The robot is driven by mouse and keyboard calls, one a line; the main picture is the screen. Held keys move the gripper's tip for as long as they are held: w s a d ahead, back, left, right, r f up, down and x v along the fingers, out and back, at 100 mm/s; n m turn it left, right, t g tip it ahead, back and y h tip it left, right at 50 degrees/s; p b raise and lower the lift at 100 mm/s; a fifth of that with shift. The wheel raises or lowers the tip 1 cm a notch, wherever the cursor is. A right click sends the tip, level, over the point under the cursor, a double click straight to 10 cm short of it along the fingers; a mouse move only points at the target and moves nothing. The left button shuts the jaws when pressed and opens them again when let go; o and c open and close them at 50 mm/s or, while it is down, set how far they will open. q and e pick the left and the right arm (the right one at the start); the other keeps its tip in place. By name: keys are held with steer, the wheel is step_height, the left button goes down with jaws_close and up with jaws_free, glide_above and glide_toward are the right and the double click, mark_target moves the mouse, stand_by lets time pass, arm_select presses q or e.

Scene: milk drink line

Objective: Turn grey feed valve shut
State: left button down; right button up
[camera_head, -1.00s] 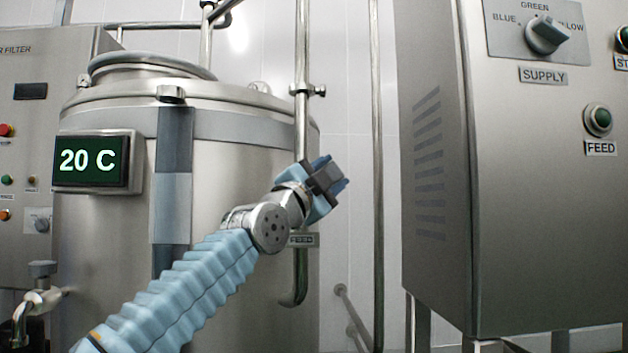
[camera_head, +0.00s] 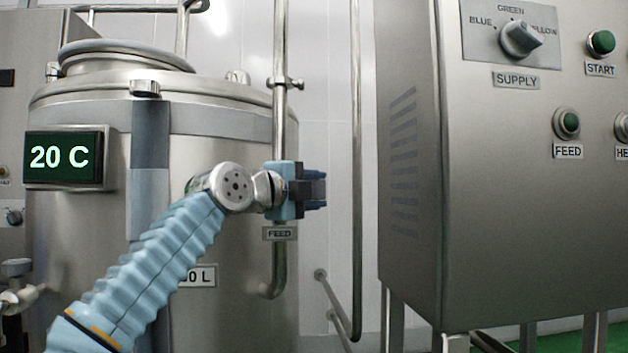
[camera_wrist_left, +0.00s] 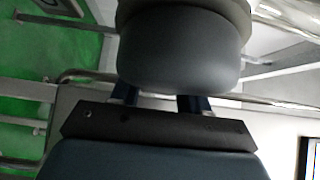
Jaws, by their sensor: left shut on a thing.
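The grey feed valve's handle (camera_wrist_left: 180,55) fills the top middle of the left wrist view as a smooth, rounded grey block between the blue fingers. In the head view my left gripper (camera_head: 314,190) is in front of the vertical feed pipe (camera_head: 279,125), just above the FEED label (camera_head: 279,233). It hides the valve there. The gripper is shut on the valve handle, and its jaws point level to the right. How far the valve is turned cannot be told. My right gripper is not in view.
A steel tank (camera_head: 100,230) with a 20 C display (camera_head: 62,158) stands behind my arm. A control cabinet (camera_head: 410,270) with a supply knob (camera_head: 520,39) and a green feed button (camera_head: 568,123) is at the right. A thin vertical pipe (camera_head: 357,150) runs between them.

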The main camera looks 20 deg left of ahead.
arm_select(q)
steer(key=shift+a+f, duration=0.1)
steer(key=shift+f, duration=0.2)
steer(key=c, duration=1)
jaws_free()
steer(key=o, duration=0.4)
steer(key=shift+a, duration=0.1)
steer(key=shift+c, duration=0.2)
steer(key=shift+r, duration=0.15)
steer(key=shift+s, duration=0.15)
steer(key=shift+s, duration=0.25)
steer(key=b+v, duration=0.5)
steer(key=v, duration=0.8)
steer(key=shift+b, duration=0.4)
steer(key=shift+s+r, duration=0.1)
steer(key=shift+r, duration=0.05)
